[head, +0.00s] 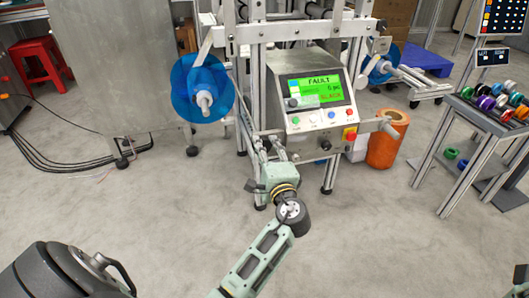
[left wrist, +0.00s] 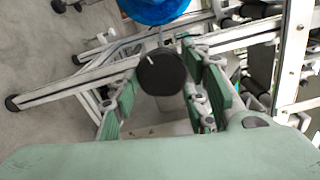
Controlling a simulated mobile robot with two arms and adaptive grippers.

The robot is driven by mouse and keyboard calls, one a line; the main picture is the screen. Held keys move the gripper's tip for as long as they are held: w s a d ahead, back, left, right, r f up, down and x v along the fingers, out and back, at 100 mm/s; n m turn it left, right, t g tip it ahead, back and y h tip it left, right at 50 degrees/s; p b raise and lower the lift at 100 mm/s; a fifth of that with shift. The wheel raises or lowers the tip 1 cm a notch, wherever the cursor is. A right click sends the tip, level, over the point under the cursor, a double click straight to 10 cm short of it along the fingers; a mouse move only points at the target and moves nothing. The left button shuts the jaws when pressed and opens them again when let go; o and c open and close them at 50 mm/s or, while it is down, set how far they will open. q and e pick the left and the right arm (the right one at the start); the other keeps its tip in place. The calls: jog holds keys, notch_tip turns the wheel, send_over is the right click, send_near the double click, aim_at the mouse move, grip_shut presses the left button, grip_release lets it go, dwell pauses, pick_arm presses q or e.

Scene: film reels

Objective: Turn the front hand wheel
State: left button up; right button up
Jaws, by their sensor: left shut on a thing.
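The front hand wheel (left wrist: 161,73) is a round black disc with a short white mark, seen in the left wrist view. My left gripper (left wrist: 160,92) has its green-padded fingers on both sides of it and is shut on it. In the head view my left gripper (head: 268,148) reaches the lower front of the machine frame, left of the control panel. The wheel cannot be made out there, as the gripper covers that spot. My right gripper is in neither view.
The control panel (head: 316,100) shows a green screen reading FAULT above several coloured buttons. A blue reel (head: 185,88) sits left of the frame.

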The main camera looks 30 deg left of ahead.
pick_arm(q)
jog(key=shift+s+a+f, duration=0.1)
jog(key=shift+f, duration=0.15)
jog(key=o, duration=1)
jog(key=shift+o, duration=0.7)
jog(key=shift+r, duration=0.1)
jog(key=v, duration=1.2)
